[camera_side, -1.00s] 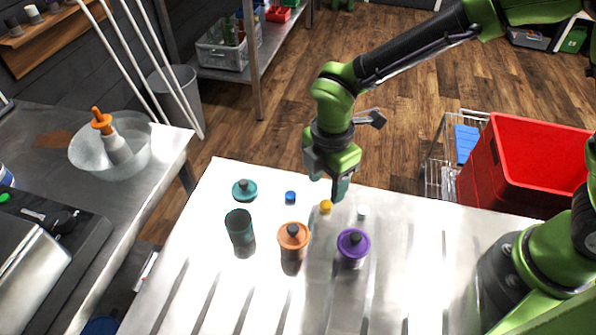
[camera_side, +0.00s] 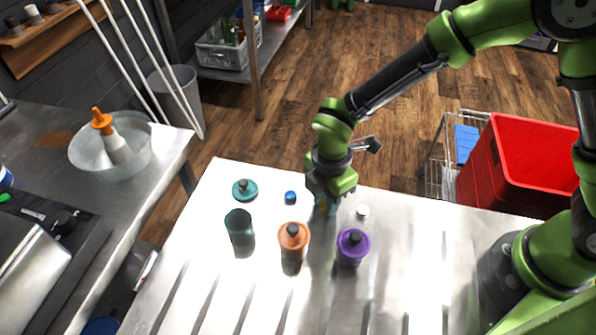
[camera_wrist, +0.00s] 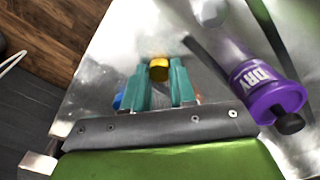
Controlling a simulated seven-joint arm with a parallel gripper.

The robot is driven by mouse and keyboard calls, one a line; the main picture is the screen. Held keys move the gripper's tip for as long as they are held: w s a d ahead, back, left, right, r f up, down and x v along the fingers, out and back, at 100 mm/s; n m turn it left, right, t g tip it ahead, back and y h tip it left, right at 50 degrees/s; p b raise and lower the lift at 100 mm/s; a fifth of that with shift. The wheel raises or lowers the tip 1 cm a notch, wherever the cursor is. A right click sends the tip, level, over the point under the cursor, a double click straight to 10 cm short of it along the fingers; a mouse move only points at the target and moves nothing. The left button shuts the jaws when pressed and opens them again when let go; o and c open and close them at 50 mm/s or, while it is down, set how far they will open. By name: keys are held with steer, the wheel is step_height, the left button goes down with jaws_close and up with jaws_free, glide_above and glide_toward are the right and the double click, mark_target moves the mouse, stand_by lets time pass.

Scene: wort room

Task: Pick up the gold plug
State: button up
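The gold plug (camera_wrist: 158,69) is a small yellow cylinder on the metal table. In the wrist view it sits between the tips of my gripper's teal fingers. My gripper (camera_wrist: 159,74) is open, with a finger on either side of the plug; I cannot tell whether either touches it. In the side view my gripper (camera_side: 326,210) points down, low at the table, and its fingers hide the plug.
A blue plug (camera_side: 290,197) and a white plug (camera_side: 363,211) flank the gripper. A teal lid (camera_side: 244,190) lies left.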

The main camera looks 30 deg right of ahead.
jaws_close()
steer(key=shift+r, duration=0.5)
steer(key=r, duration=0.2)
steer(key=shift+s+d+r, duration=0.3)
steer(key=shift+s+r, duration=0.1)
steer(key=s+d, duration=0.2)
steer(key=s, duration=0.2)
steer(key=s+d, duration=0.3)
steer(key=s, duration=0.1)
steer(key=s+d+r, duration=0.1)
steer(key=s+d, duration=0.2)
steer(key=s, duration=0.1)
steer(key=shift+s+d+r, duration=0.1)
steer(key=shift+s+d, duration=0.1)
steer(key=shift+w+a, duration=0.1)
